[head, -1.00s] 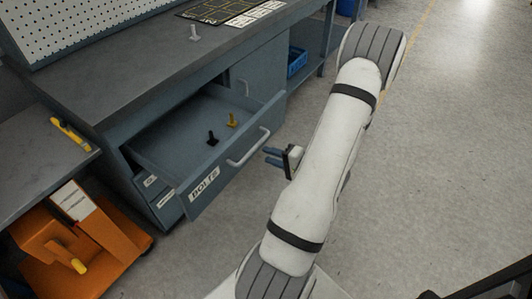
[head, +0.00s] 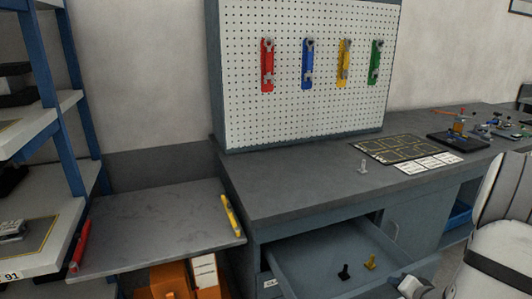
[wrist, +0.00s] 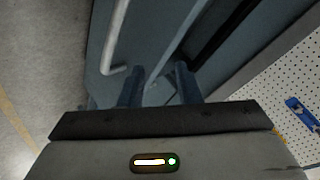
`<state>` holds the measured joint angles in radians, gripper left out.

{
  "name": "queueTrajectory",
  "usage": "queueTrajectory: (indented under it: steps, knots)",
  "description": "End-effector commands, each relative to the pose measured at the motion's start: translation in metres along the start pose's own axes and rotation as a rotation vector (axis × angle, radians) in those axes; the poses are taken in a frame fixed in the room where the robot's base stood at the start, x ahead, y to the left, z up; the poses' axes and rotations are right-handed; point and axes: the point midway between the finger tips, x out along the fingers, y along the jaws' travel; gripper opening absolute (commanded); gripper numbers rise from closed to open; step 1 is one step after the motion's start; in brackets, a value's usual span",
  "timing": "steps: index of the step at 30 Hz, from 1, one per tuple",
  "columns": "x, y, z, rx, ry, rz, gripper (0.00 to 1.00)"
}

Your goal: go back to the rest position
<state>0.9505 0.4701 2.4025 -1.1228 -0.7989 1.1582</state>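My gripper (wrist: 158,72) shows in the wrist view with its two dark blue fingers apart and nothing visible between them. Beyond the fingers are a blue-grey cabinet surface and a light bar handle (wrist: 117,35), to the left of the fingers. In the head view, part of my white arm (head: 497,235) is at the lower right edge. The open drawer (head: 315,262) holds a black bolt (head: 344,272) and a yellow bolt (head: 370,262), both upright.
A grey bolt (head: 362,166) stands on the workbench (head: 290,185), left of a black-and-yellow mat (head: 400,149). A pegboard (head: 300,110) with several coloured wrenches stands behind. A lower side table (head: 150,225) and a blue-framed shelf (head: 65,100) are at left. Open floor (wrist: 30,70) shows in the wrist view.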

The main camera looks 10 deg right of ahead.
Motion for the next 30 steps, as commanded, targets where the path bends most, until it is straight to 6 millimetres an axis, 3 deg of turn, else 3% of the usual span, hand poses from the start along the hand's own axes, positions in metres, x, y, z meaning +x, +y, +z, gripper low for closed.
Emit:
queueTrajectory:
  steps: [1, 5, 11, 14, 21, 25, 30]
  knots:
    - [-0.009, -0.028, -0.015, -0.093, 0.007, 0.061, 0.31]
    - [-0.030, -0.077, -0.034, -0.285, 0.006, 0.227, 0.31]
    - [-0.084, -0.157, -0.030, -0.492, -0.075, 0.409, 0.31]
    - [-0.119, -0.196, -0.012, -0.570, -0.159, 0.453, 0.31]
    - [-0.212, -0.272, 0.060, -0.733, -0.451, 0.411, 0.31]
    - [-0.251, -0.293, 0.094, -0.801, -0.588, 0.344, 0.31]
    - [-0.274, -0.301, 0.115, -0.842, -0.675, 0.297, 0.31]
